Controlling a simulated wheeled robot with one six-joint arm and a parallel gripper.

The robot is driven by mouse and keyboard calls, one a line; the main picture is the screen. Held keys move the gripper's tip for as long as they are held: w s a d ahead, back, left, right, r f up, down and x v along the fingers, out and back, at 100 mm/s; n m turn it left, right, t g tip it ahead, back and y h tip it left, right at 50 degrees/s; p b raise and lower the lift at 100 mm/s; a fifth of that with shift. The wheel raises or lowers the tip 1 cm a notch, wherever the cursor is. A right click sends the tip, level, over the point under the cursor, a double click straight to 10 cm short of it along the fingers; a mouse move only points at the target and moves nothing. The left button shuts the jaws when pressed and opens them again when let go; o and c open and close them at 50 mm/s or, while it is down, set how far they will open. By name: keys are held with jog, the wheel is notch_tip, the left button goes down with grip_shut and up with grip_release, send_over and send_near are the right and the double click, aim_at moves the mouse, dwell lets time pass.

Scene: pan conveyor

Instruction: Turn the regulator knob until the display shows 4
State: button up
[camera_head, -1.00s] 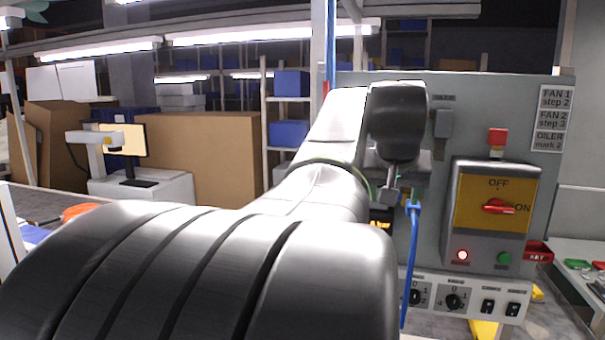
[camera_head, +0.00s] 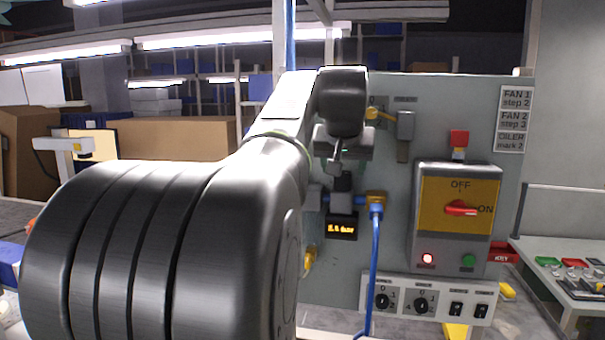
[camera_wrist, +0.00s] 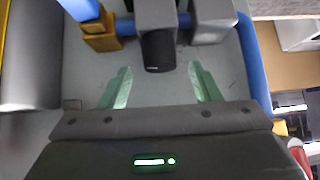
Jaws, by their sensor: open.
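The regulator's black knob (camera_head: 342,183) sits above the small display (camera_head: 341,228) on the grey panel. The display has orange characters too blurred to read surely. In the wrist view the knob (camera_wrist: 158,51) hangs below the grey regulator body (camera_wrist: 155,15). My gripper (camera_wrist: 162,86) is open and empty, with its two pale green fingers spread on either side of the knob's line; the knob's end shows between and beyond the fingertips, with no contact visible. In the head view my gripper (camera_head: 337,165) is just above the knob, its fingers hard to see.
A blue hose (camera_head: 375,260) with a brass fitting (camera_head: 376,198) hangs right of the regulator. A switch box (camera_head: 458,245) with a red handle stands further right. A yellow part (camera_head: 309,261) is at lower left.

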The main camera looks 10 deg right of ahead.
aim_at(343, 174)
jog(key=shift+x, duration=2.25)
jog(key=shift+c, duration=0.2)
jog(key=c, duration=0.9)
